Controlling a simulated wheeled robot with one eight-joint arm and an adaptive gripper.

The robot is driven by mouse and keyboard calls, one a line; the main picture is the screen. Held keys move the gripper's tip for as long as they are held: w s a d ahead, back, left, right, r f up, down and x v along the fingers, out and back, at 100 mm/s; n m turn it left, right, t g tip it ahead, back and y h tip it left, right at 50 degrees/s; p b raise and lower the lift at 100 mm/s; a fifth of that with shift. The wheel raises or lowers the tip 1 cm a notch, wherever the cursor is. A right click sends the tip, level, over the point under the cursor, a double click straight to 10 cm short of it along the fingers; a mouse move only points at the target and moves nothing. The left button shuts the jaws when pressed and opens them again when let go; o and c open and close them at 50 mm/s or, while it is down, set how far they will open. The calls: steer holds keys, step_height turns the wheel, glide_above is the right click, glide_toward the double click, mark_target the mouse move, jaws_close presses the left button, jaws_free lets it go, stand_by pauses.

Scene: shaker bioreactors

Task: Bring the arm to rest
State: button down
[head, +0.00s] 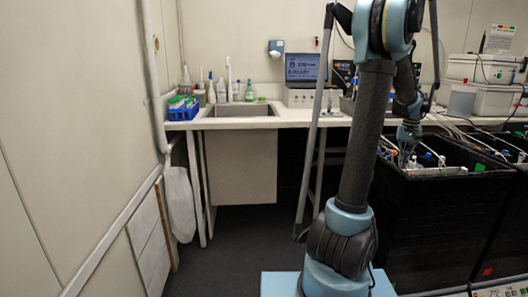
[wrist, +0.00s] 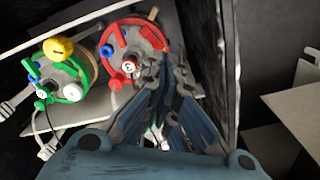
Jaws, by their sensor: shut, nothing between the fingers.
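My arm stands in the right half of the head view, bent over at the top. Its far end with my gripper (head: 404,160) hangs down at the edge of a black-walled shaker box (head: 440,225). In the wrist view my gripper (wrist: 166,74) is shut and empty. Its fingers point toward a bioreactor with a red ring lid (wrist: 157,39) and overlap its lower right edge in the picture. I cannot tell whether they touch it. A bioreactor with a green ring lid (wrist: 78,92) and a yellow knob stands left of it.
A dark wall edge (wrist: 232,60) runs close to the right of my fingers. A bench with a sink (head: 240,110), a blue tube rack (head: 183,108) and a laptop (head: 306,68) stands behind. White devices (head: 483,100) sit at the right. Floor at centre left is clear.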

steer(key=shift+n+t+h, duration=0.4)
steer(key=shift+t+h, duration=0.1)
steer(key=shift+t, duration=0.4)
steer(key=a+r, duration=0.1)
steer(key=a, duration=0.1)
steer(key=w+a+r, duration=0.1)
steer(key=a+r, duration=0.2)
steer(key=a, duration=0.2)
steer(key=shift+w+a+r, duration=0.1)
steer(key=shift+w+r, duration=0.15)
steer(key=shift+r, duration=0.05)
steer(key=s+a+n, duration=0.1)
steer(key=s+a, duration=0.3)
steer(key=a, duration=0.4)
steer(key=s+a+n, duration=0.1)
steer(key=s+a, duration=0.2)
steer(key=a, duration=0.4)
steer(key=s+a+f+n, duration=0.1)
steer(key=s+a+f, duration=0.5)
steer(key=s+a, duration=0.2)
steer(key=s+a+f+n+y, duration=0.1)
steer(key=s+a+f, duration=0.6)
steer(key=s, duration=0.4)
steer(key=shift+s+a, duration=0.2)
steer(key=shift+a, duration=0.35)
